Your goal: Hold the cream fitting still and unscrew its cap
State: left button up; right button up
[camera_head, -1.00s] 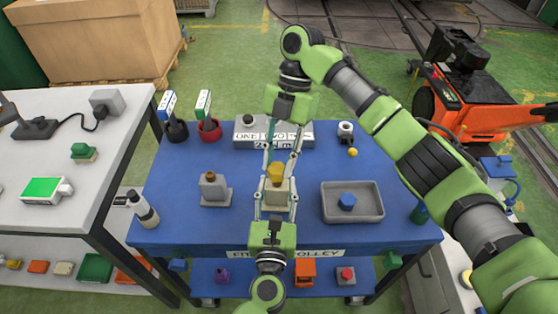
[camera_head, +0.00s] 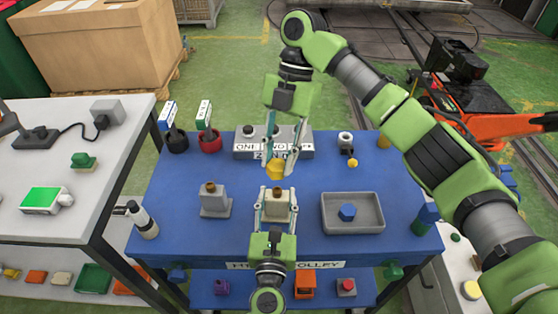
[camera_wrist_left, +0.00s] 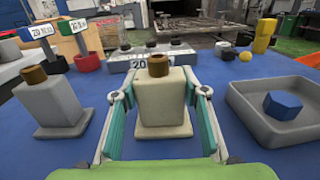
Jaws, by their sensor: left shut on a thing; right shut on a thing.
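The cream fitting (camera_head: 278,211) stands upright on the blue trolley top, and its brown threaded neck is bare. It also shows in the left wrist view (camera_wrist_left: 164,103), with the neck (camera_wrist_left: 158,66) on top. My left gripper (camera_head: 278,203) is shut on the fitting, one finger on each side. The yellow cap (camera_head: 275,169) is apart from the fitting, above and behind it. My right gripper (camera_head: 281,160) comes from the far side, shut on the cap. The cap is out of sight in the left wrist view.
A grey fitting (camera_head: 215,205) with a brown neck stands to the left. A grey tray (camera_head: 353,225) with a blue hex piece (camera_head: 347,212) lies to the right. A labelled grey box (camera_head: 245,152) stands behind. A yellow ball (camera_head: 352,163) and white-and-black piece (camera_head: 345,141) sit at back right.

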jog(key=shift+r, duration=0.1)
pick_arm(q)
jog(key=o, duration=1.7)
jog(key=shift+c, duration=0.2)
jog(key=shift+s, duration=0.1)
jog(key=s, duration=1.1)
jog(key=shift+s+a, duration=0.4)
jog(key=shift+a, duration=0.05)
